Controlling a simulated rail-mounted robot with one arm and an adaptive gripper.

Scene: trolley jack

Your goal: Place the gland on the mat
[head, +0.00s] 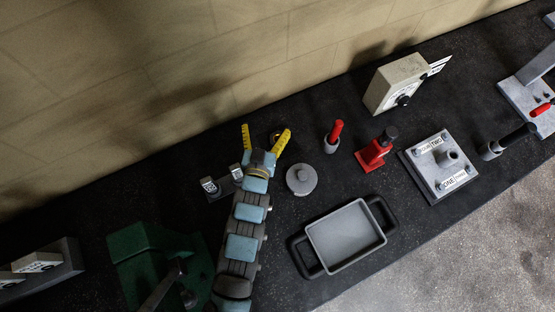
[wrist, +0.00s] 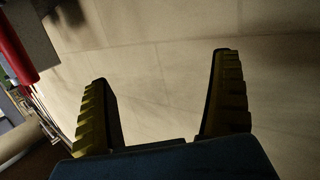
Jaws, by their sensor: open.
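My gripper (head: 265,139) is open, its two yellow ribbed fingers spread above the dark bench near the back wall. In the wrist view the space between the fingers (wrist: 160,90) is empty, with only the pale wall beyond. A round grey lidded piece with a knob (head: 301,180) lies right of my gripper. I cannot make out a separate mat on the black bench top.
A grey tray with black handles (head: 346,236) lies near the front edge. Red-handled tool (head: 334,136), red jack (head: 375,150), lettered plate (head: 440,165) and white gauge box (head: 397,84) stand to the right. A green machine (head: 155,262) stands left.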

